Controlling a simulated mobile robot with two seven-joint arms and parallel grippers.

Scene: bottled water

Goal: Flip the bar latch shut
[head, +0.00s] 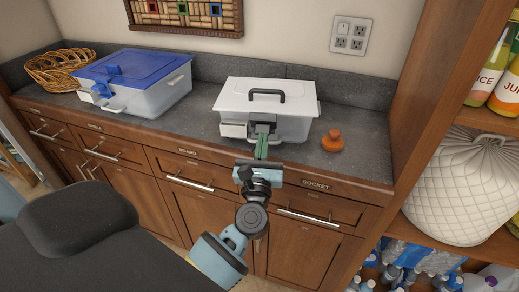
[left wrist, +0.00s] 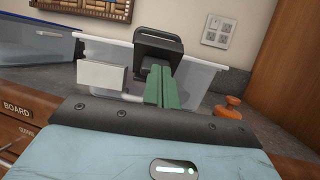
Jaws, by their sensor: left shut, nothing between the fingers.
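A clear box with a white lid (head: 268,97) and a black top handle stands on the grey counter. Its front carries a dark bar latch (head: 262,127) and a pale block (head: 233,129) beside it. In the left wrist view the dark latch (left wrist: 155,47) sits upright at the box front, with the pale block (left wrist: 102,77) to its left. My left gripper (head: 261,148) is right in front of the latch. Its green fingers (left wrist: 159,86) are shut and empty, and they overlap the latch's lower part; contact cannot be told. My right gripper is not in view.
A blue-lidded clear box (head: 135,80) and a wicker basket (head: 58,69) stand to the left. An orange knobbed object (head: 332,141) sits right of the white-lidded box. A wooden shelf unit (head: 425,110) closes off the right side.

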